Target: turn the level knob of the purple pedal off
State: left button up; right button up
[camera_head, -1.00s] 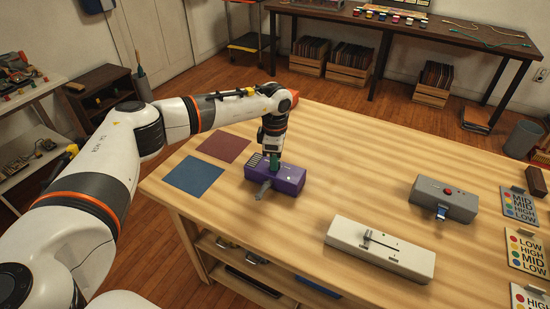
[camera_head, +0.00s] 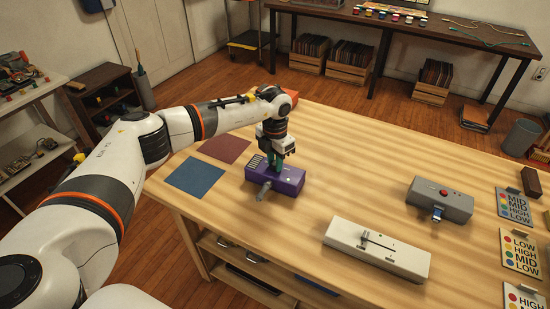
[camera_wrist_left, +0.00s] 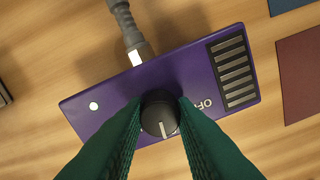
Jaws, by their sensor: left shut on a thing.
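The purple pedal (camera_head: 290,182) lies on the wooden table in the head view, and it fills the middle of the left wrist view (camera_wrist_left: 175,72). A white dot (camera_wrist_left: 93,106) is on the left. My left gripper (camera_head: 275,163) points down at the pedal, its green fingers (camera_wrist_left: 160,108) shut on the knob's two sides. My right gripper is not in view.
A grey cable plug (camera_wrist_left: 132,40) sticks out of the pedal's side. Blue (camera_head: 195,177) and maroon (camera_head: 224,149) mats lie left of it. A white slider box (camera_head: 376,248) and a grey box with a red button (camera_head: 440,200) stand to the right, with bare table between.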

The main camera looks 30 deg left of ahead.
pick_arm(q)
jog(key=n+p, duration=0.1)
jog(key=n, duration=0.2)
jog(key=shift+r+n, duration=0.1)
jog(key=shift+n, duration=0.3)
jog(key=n+p, duration=0.1)
jog(key=n, duration=0.2)
jog(key=shift+n, duration=0.3)
jog(key=n+p, duration=0.3)
jog(key=n, duration=0.3)
jog(key=o, duration=1)
notch_tip(320, 180, up, 12)
jog(key=b, duration=0.1)
jog(key=shift+b, duration=0.3)
